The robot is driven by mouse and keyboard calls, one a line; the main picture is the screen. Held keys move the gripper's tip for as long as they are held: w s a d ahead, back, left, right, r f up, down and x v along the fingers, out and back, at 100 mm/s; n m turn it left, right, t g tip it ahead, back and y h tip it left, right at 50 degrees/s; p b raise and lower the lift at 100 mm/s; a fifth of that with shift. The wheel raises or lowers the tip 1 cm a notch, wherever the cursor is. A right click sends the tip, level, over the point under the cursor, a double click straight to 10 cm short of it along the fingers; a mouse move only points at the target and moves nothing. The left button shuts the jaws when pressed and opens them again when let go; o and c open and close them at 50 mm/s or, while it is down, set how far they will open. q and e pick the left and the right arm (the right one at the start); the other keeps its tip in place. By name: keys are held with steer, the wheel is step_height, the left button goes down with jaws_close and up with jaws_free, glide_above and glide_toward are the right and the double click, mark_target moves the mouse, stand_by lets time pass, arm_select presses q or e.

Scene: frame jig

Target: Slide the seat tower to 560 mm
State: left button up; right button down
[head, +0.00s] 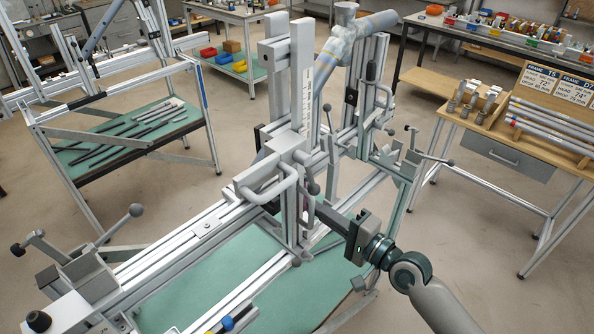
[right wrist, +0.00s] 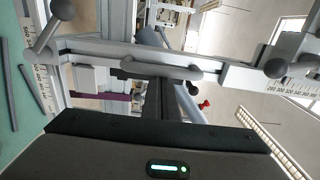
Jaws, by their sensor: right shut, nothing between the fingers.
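The seat tower (head: 303,85) is a tall grey upright with a printed scale, standing on the jig's main rail (head: 207,226). A grey bar handle (head: 270,188) sticks out at its base. My right gripper (head: 318,207) is shut and empty, its fingers reaching in beside the tower's lower part from the right. In the right wrist view its dark fingers (right wrist: 158,98) point at a grey bar handle (right wrist: 150,66); I cannot tell whether they touch it. A ball-ended lever (right wrist: 50,30) and a scale strip (right wrist: 40,92) show on the left there. My left gripper is not in view.
Ball-knobbed clamp levers (head: 135,211) stick up along the jig. A teal shelf (head: 190,290) lies under the rail. A cart with dark tubes (head: 120,130) stands left; a wooden bench (head: 560,135) with a tube rack stands right.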

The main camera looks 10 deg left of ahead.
mark_target(302, 225)
steer(key=shift+s+a+p, duration=0.5)
steer(key=shift+s+p, duration=0.05)
steer(key=shift+s, duration=0.2)
steer(key=shift+s+a+p, duration=0.55)
steer(key=shift+s+p, duration=0.05)
steer(key=shift+s, duration=0.2)
steer(key=shift+s+a+p, duration=0.5)
steer(key=shift+s+p, duration=0.05)
steer(key=shift+s, duration=0.2)
steer(key=shift+s+a, duration=0.25)
steer(key=shift+s, duration=0.1)
steer(key=shift+w+d, duration=0.2)
steer(key=shift+w, duration=0.05)
steer(key=shift+w+d+b, duration=0.3)
steer(key=shift+w+d, duration=0.1)
steer(key=shift+w, duration=0.25)
stand_by(0.5)
steer(key=shift+s+d, duration=0.1)
steer(key=shift+d, duration=0.05)
steer(key=b+v, duration=0.6)
steer(key=v, duration=1.1)
